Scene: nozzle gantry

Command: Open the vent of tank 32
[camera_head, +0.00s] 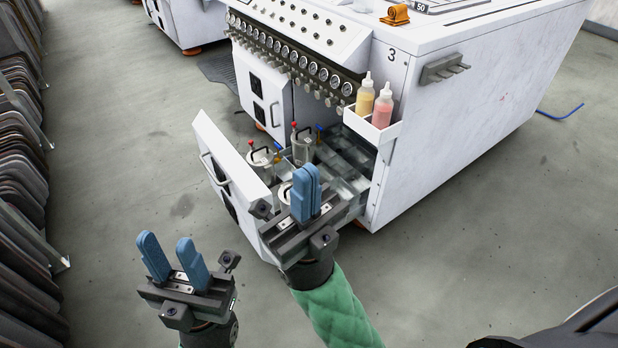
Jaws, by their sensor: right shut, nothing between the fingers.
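A drawer (232,170) stands pulled out of the white machine marked 3. Metal tanks sit in it: one at the left (261,160), one further back (302,146), and a pale round top (286,192) mostly hidden behind my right gripper. The left and back tanks have black handles, with small red parts (251,143) and blue parts (278,146) near them. No tank number is readable, so I cannot tell which is tank 32. My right gripper (306,170) is shut and empty over the drawer's near end. My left gripper (170,245) is open and empty, left of the drawer front.
The white machine (470,120) has a row of gauges (312,68) above the drawer. A white side tray (370,128) holds a yellow bottle (365,97) and a pink bottle (383,108). Dark panels (20,180) line the left edge. The floor (130,130) between is clear.

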